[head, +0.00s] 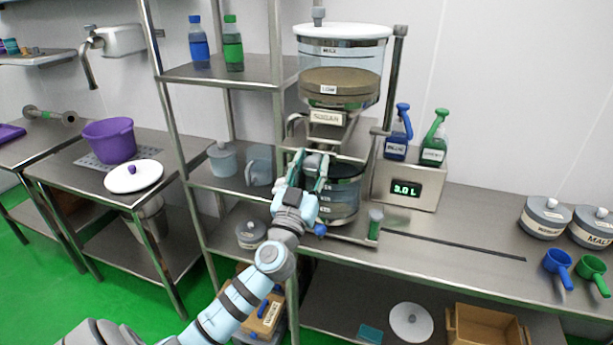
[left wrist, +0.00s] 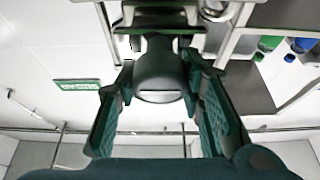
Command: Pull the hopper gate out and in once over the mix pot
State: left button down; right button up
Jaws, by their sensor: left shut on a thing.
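The clear hopper (head: 340,62) with a white lid and a brown fill stands above the mix pot (head: 345,193), a see-through pot with dark bands. My left gripper (head: 308,168) is just in front of the hopper outlet, left of and partly in front of the pot. In the left wrist view its two green-padded fingers (left wrist: 160,85) are shut on the dark rounded handle of the hopper gate (left wrist: 160,72). The gate plate is mostly hidden in the head view, so I cannot tell how far out it is. My right gripper is not in view.
A display box (head: 408,186) reading 3.0 L stands right of the pot, with blue and green spray bottles (head: 434,140) on it. Shelf posts rise close at left. Lidded tubs (head: 545,217) and scoops (head: 558,262) lie far right; the counter between is mostly clear.

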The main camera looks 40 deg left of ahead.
aim_at(318, 155)
pick_arm(q)
jog(key=w, duration=0.1)
jog(key=w+a+b, duration=0.1)
jog(key=w, duration=0.1)
jog(key=shift+w+a+f+b, duration=0.15)
jog(key=shift+w+f+b, duration=0.15)
jog(key=shift+b, duration=0.1)
jog(key=shift+w+a+r, duration=0.1)
jog(key=shift+w+r, duration=0.05)
jog(key=shift+w, duration=0.15)
jog(key=shift+s+r, duration=0.1)
jog(key=shift+r, duration=0.15)
jog(key=c, duration=1.4)
grip_release()
jog(key=shift+o, duration=1.4)
jog(key=shift+w+f, duration=0.1)
jog(key=shift+w, duration=0.1)
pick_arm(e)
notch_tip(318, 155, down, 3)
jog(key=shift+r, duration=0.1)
pick_arm(q)
jog(key=v, duration=1.2)
